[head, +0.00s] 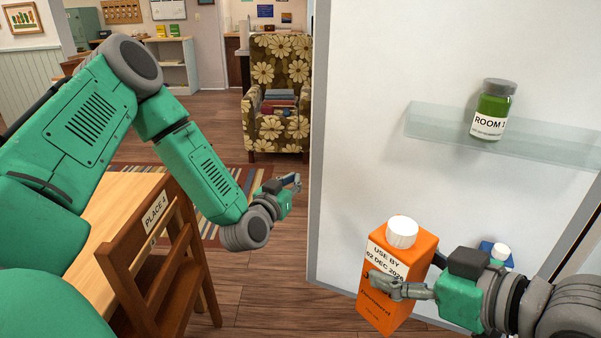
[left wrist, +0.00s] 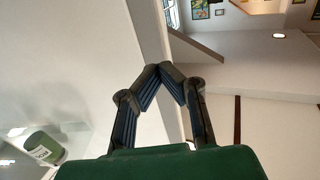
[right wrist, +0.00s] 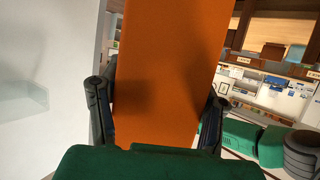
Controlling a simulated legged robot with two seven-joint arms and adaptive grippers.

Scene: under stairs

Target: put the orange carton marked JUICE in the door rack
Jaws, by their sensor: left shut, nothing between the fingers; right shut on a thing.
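The orange carton (head: 410,258) has a white cap and a white label reading "USE BY 02 DEC 2026". The word JUICE cannot be read on the sides that show. My right gripper (head: 402,290) is shut on the carton, which is upright or nearly so, in front of the white door panel (head: 370,130). In the right wrist view the carton (right wrist: 160,75) fills the space between the fingers. My left gripper (head: 292,183) is shut and empty, left of the door's edge. It also shows in the left wrist view (left wrist: 160,72), fingertips together.
A clear shelf (head: 440,127) on the door panel holds a green jar (head: 491,110) labelled "ROOM 1". A blue carton with a white cap (head: 497,252) stands behind my right gripper. A wooden chair (head: 165,250) and table (head: 115,205) are at left; a floral armchair (head: 278,90) is farther back.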

